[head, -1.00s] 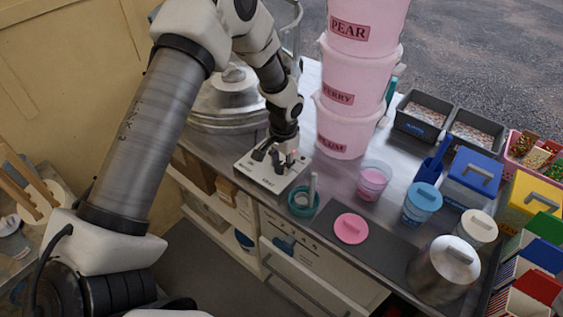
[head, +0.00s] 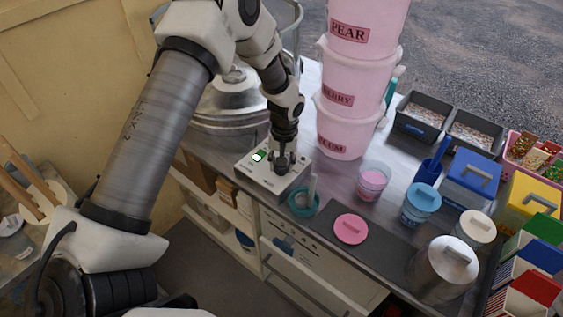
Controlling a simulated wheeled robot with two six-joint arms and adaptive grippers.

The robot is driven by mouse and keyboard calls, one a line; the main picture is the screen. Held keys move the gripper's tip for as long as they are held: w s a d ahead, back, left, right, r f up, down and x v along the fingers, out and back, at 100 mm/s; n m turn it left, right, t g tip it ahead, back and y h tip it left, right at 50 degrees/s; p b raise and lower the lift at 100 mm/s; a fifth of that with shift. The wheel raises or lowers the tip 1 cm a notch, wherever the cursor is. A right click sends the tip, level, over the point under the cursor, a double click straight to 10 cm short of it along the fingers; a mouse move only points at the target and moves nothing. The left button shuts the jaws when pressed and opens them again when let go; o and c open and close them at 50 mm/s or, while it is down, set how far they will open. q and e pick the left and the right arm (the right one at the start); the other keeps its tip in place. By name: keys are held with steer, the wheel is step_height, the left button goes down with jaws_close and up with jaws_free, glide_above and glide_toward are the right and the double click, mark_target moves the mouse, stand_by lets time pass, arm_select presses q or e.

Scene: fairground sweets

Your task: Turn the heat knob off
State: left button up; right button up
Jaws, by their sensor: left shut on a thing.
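The white control box (head: 250,176) sits at the table's front edge, before the metal floss machine. A green lit switch (head: 258,156) shows on its top left. My left gripper (head: 283,166) reaches straight down onto the right part of the box top. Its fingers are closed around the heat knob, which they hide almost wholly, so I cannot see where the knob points. The small lettering on the box is not legible. My right gripper is not in view.
The metal machine (head: 225,108) stands behind the box. Stacked pink tubs (head: 345,135) rise to the right. A teal cup (head: 303,202) with a pale stick stands close to the box's right. A pink lid (head: 350,229) lies on the dark mat (head: 385,250).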

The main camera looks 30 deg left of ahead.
arm_select(q)
steer(key=n, duration=0.4)
steer(key=shift+n+p, duration=0.3)
steer(key=shift+p, duration=0.1)
stand_by(0.4)
steer(key=o, duration=1.1)
steer(key=shift+f, duration=0.1)
steer(key=shift+o, duration=0.2)
steer(key=shift+w+a+f, duration=0.1)
steer(key=shift+w+a, duration=0.05)
steer(key=shift+a, duration=0.05)
step_height(320, 180, up, 12)
steer(key=shift+w+d, duration=0.15)
steer(key=shift+w, duration=0.15)
